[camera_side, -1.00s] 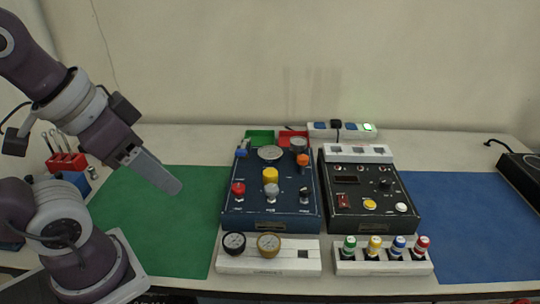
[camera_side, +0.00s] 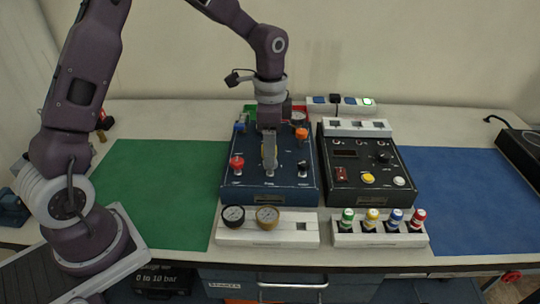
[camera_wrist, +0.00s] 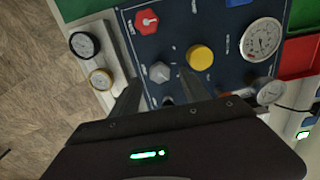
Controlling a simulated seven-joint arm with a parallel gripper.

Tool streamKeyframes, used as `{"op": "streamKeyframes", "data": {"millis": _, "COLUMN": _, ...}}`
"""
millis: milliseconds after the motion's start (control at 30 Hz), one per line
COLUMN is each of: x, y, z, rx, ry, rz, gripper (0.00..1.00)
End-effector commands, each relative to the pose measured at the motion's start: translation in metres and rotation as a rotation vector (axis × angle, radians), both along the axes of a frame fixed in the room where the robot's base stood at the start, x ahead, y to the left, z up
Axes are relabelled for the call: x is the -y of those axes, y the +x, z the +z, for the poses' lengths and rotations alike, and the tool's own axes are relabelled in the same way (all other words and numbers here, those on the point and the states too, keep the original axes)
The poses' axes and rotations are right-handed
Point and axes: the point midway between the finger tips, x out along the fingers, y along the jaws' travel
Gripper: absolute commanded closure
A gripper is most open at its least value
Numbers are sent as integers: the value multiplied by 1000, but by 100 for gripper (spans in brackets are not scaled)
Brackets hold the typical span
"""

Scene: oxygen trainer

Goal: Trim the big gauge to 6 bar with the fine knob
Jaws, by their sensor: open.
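The blue panel (camera_side: 237,186) carries the task's controls. A grey faceted knob (camera_wrist: 159,72) and a yellow round knob (camera_wrist: 200,57) stand near each other on the panel. I cannot read which label marks the fine knob. My gripper (camera_side: 270,170) points down over the panel, open and empty. In the wrist view its fingertips (camera_wrist: 159,79) lie either side of the grey knob; whether they touch it is unclear.
A red knob (camera_side: 236,163) and a black knob (camera_side: 303,168) flank the gripper. A smaller gauge (camera_wrist: 270,92) sits at the panel's back. A black-topped unit (camera_side: 345,190) stands close right. A two-gauge block (camera_side: 290,235) lies in front. The green mat (camera_side: 160,190) is clear.

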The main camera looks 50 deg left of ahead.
Motion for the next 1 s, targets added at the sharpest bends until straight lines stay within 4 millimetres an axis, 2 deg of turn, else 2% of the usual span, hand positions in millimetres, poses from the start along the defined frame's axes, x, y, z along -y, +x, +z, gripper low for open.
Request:
{"op": "streamKeyframes", "data": {"millis": 100, "x": 0, "y": -1, "z": -19, "rx": -3, "ry": 0, "rz": 1, "gripper": 47}}
{"op": "streamKeyframes", "data": {"millis": 200, "x": 0, "y": 0, "z": -27, "rx": -1, "ry": 1, "rz": 1, "gripper": 47}}
{"op": "streamKeyframes", "data": {"millis": 433, "x": 0, "y": 0, "z": -29, "rx": 1, "ry": 0, "rz": 2, "gripper": 47}}
{"op": "streamKeyframes", "data": {"millis": 467, "x": 0, "y": 0, "z": -29, "rx": 1, "ry": 0, "rz": 2, "gripper": 48}}
{"op": "streamKeyframes", "data": {"millis": 700, "x": 0, "y": 0, "z": -29, "rx": 1, "ry": 1, "rz": 2, "gripper": 96}}
{"op": "streamKeyframes", "data": {"millis": 733, "x": 0, "y": 0, "z": -28, "rx": 1, "ry": 1, "rz": 2, "gripper": 100}}
{"op": "streamKeyframes", "data": {"millis": 1000, "x": 0, "y": 0, "z": -28, "rx": 1, "ry": 1, "rz": 30, "gripper": 100}}
